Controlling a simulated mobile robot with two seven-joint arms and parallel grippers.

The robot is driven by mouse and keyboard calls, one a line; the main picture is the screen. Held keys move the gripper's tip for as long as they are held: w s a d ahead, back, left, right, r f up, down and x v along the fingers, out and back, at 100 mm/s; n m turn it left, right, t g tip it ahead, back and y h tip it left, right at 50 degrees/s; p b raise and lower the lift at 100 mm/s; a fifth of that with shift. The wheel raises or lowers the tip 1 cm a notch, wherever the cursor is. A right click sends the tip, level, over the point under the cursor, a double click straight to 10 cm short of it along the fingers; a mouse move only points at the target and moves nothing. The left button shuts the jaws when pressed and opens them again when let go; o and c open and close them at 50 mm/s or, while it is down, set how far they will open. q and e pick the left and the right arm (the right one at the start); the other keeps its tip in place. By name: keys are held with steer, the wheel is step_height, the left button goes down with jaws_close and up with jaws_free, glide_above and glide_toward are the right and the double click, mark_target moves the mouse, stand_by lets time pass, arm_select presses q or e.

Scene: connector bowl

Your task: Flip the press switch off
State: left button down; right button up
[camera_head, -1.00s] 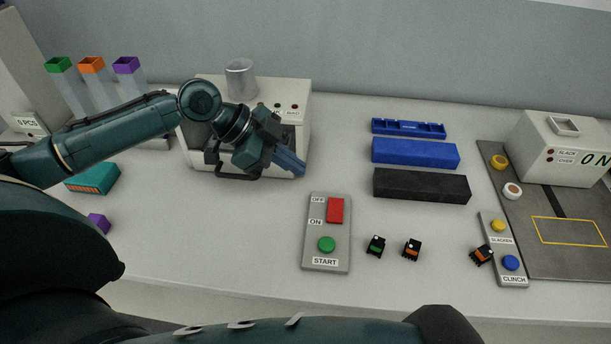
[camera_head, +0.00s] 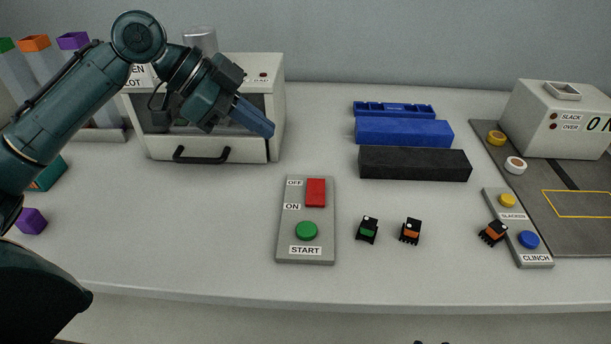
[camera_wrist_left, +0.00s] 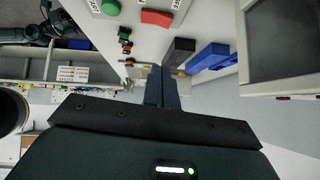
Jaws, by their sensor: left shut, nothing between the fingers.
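The red press switch (camera_head: 316,193) sits at the top of a grey panel (camera_head: 292,243), beside the OFF and ON labels. A round green START button (camera_head: 307,231) is below it on the same panel. My left gripper (camera_head: 268,130) is shut and empty, raised in front of the white oven-like box, up and to the left of the panel and apart from it. In the left wrist view the shut fingers (camera_wrist_left: 162,88) point ahead, with the red switch (camera_wrist_left: 157,17) and the green button (camera_wrist_left: 111,7) at the top. My right gripper is not in view.
The white box (camera_head: 277,98) with a black handle stands behind the left arm. Blue (camera_head: 404,132) and black (camera_head: 415,164) blocks lie right of the panel. Several small connectors (camera_head: 367,230) lie nearby. A clinch machine (camera_head: 545,120) stands at right. The table front is clear.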

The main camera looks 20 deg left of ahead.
arm_select(q)
glide_above(321, 184)
steer(key=s+a, duration=0.2)
steer(key=f, duration=0.7)
steer(key=shift+w+f+b, duration=0.15)
steer(key=shift+w+b, duration=0.05)
steer(key=shift+b, duration=0.1)
steer(key=shift+w+a+f, duration=0.1)
steer(key=shift+a+f, duration=0.05)
steer(key=shift+f, duration=0.45)
steer(key=shift+w+a+f, duration=0.1)
steer(key=shift+a+f, duration=0.05)
steer(key=shift+f, duration=1.1)
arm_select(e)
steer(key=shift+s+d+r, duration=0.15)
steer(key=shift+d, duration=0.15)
